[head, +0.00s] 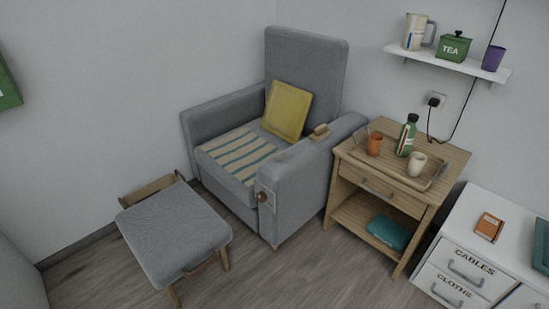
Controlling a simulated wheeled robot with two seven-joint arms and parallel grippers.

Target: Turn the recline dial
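A grey armchair (305,62) stands in the corner, with a yellow cushion (287,111) and a striped cloth (237,154) on its seat. A small pale panel with a reddish-brown knob, which looks like the recline dial (263,197), is on the front of the chair's right armrest. The knob is too small to read its setting. A small wooden piece (319,132) sits on top of that armrest. Neither of my grippers is in the head view.
A grey footstool (172,235) stands in front of the chair at left. A wooden side table (437,192) with a tray, bottle and cups is close on the right. A white drawer unit (472,265) is at far right. Wooden floor (290,285) is clear in front of the chair.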

